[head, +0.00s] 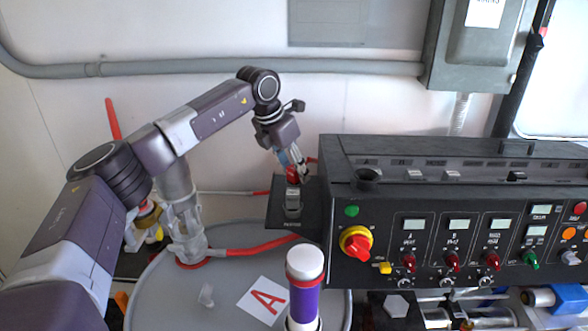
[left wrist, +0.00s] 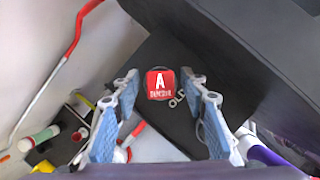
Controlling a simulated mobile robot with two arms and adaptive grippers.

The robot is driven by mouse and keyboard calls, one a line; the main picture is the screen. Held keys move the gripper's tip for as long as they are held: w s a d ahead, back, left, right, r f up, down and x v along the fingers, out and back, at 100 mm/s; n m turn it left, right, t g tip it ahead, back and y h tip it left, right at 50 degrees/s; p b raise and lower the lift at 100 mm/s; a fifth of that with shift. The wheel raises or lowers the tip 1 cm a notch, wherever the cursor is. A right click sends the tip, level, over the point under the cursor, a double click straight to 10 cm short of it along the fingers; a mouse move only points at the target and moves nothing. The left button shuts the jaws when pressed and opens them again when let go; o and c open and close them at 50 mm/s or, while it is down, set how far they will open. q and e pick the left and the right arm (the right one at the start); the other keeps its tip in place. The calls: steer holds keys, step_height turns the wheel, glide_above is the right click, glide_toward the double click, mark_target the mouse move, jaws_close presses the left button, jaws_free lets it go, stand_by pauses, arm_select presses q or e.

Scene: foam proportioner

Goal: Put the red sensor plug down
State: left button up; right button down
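The red sensor plug (head: 292,175) sits at the small black ledge on the left side of the control panel, at the grey holder (head: 293,203) with a label under it. In the left wrist view the plug (left wrist: 160,83) shows its red top with a white A, above the black ledge. My left gripper (head: 297,163) is at the plug from above. In the left wrist view its two blue-padded fingers (left wrist: 160,100) stand apart, with a visible gap on each side of the plug. The plug's lower end is hidden. My right gripper is not in view.
The black control panel (head: 440,200) with knobs and displays stands right of the ledge. A grey drum (head: 180,290) with a red A card (head: 265,300) and a purple-and-white cylinder (head: 305,285) are in front. A red hose (head: 255,247) runs across the drum.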

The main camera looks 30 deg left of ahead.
arm_select(q)
steer(key=shift+r, duration=0.35)
steer(key=b+v, duration=0.3)
steer(key=v, duration=0.8)
steer(key=shift+r, duration=0.35)
steer(key=shift+s+f, duration=0.1)
steer(key=shift+s, duration=0.05)
